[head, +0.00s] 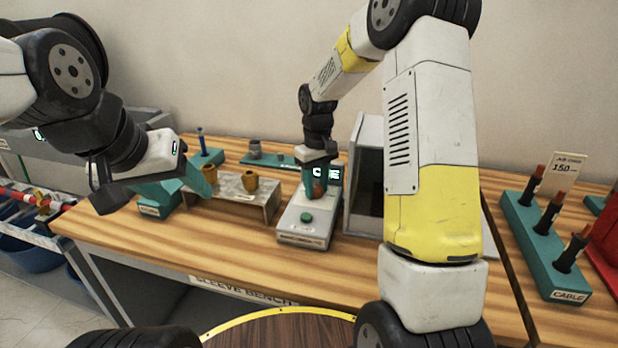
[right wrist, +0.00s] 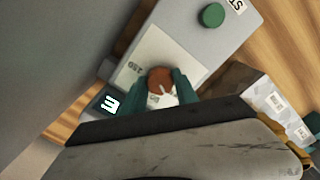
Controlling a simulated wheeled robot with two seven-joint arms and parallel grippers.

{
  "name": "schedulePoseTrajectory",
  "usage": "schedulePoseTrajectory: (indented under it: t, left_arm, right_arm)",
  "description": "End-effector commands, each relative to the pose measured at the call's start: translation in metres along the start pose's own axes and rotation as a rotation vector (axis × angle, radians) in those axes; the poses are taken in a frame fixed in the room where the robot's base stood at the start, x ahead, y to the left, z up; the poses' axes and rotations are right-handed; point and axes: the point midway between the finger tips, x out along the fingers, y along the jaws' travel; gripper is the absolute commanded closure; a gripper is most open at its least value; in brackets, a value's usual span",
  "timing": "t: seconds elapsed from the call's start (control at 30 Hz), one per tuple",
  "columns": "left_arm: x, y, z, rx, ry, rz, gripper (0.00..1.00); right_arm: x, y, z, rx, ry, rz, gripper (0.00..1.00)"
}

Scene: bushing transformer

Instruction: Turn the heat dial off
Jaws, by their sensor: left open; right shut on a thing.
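The heat dial is a round red-orange knob (right wrist: 160,80) with a pale pointer line, on a light control box (head: 303,229). In the head view the dial (head: 318,188) is partly hidden by my right gripper. My right gripper (right wrist: 162,86) points down at the box, with its teal fingers shut on either side of the dial. A green button (head: 306,218) sits on the box in front of the dial. A small dark display (head: 326,172) stands behind it; its lit text is partly covered. My left gripper (head: 150,190) is open and empty above the bench's left side.
A grey stand (head: 230,203) with brass bushings is left of the control box. A grey open-fronted cabinet (head: 364,185) is close on its right. A teal cable rack (head: 545,240) is at the far right. Bare wood lies in front of the box.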

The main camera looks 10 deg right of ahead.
Motion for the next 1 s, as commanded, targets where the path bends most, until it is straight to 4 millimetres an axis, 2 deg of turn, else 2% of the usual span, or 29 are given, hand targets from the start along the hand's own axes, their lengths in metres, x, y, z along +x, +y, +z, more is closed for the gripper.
schedulePoseTrajectory:
  t: [0.4,0.93,0.97,1.0]
  left_arm:
    - [0.0,0.0,0.0,0.0,0.0,0.0,0.43]
    - [0.0,0.0,0.0,0.0,0.0,0.0,0.43]
    - [0.0,0.0,0.0,0.0,0.0,0.0,0.43]
    - [0.0,0.0,0.0,0.0,0.0,0.0,0.43]
  right_arm:
    - [-0.0009,0.0005,-0.0007,-0.181,0.002,0.001,1.0]
    - [-0.0009,0.0007,-0.0008,-0.202,0.003,0.002,1.0]
    - [-0.0009,0.0007,-0.0008,-0.202,0.003,0.002,0.61]
    - [-0.0009,0.0006,-0.0007,-0.202,0.003,0.001,0.53]
